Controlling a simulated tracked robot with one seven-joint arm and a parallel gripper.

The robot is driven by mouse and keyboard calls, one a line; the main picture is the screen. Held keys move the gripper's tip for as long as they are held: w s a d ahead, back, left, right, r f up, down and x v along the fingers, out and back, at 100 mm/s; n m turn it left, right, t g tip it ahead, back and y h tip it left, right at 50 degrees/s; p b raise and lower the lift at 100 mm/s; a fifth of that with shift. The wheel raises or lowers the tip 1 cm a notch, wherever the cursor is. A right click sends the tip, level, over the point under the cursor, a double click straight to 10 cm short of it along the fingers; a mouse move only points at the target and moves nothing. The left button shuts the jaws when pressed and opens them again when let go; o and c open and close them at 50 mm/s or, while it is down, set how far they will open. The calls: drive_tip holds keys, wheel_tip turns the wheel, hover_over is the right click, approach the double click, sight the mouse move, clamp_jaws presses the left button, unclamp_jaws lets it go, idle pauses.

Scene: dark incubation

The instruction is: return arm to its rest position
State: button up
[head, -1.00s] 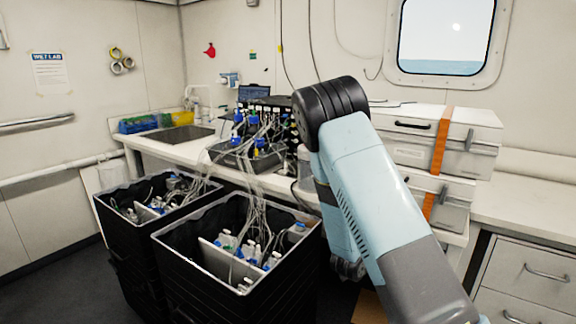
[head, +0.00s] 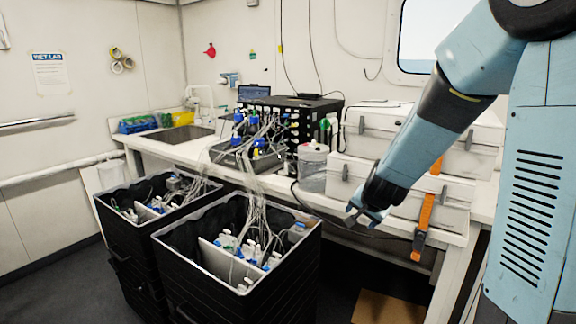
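My arm (head: 430,130) is light blue and dark grey and enters from the right side of the head view. It bends at an elbow near the top right and its forearm slopes down to the left. My gripper (head: 362,216) hangs at the forearm's lower end, in front of the bench edge and to the right of the black bins. It is small and dark here, so I cannot tell whether its fingers are apart. I see no object in it.
Two black bins (head: 240,301) with bottles and tubing stand on the floor at left. The bench (head: 330,205) carries a black rack (head: 300,108), a clear tub (head: 313,166) and stacked white cases (head: 350,182) behind my arm. A brown board (head: 388,308) lies on the floor.

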drive_tip(key=s+d+r+n, duration=0.1)
drive_tip(key=s+r+n, duration=0.1)
drive_tip(key=s+r, duration=0.3)
drive_tip(key=s+r+n+g, duration=0.1)
drive_tip(key=s+r+n, duration=0.2)
drive_tip(key=s, duration=1)
drive_tip(key=s+d+r+n+g, duration=0.1)
drive_tip(key=s+r+n, duration=0.1)
drive_tip(key=s+r, duration=0.5)
drive_tip(key=s, duration=0.3)
drive_tip(key=shift+d+r+n, duration=0.2)
drive_tip(key=shift+d+n, duration=0.1)
drive_tip(key=shift+d, duration=0.05)
drive_tip(key=shift+c, duration=0.3)
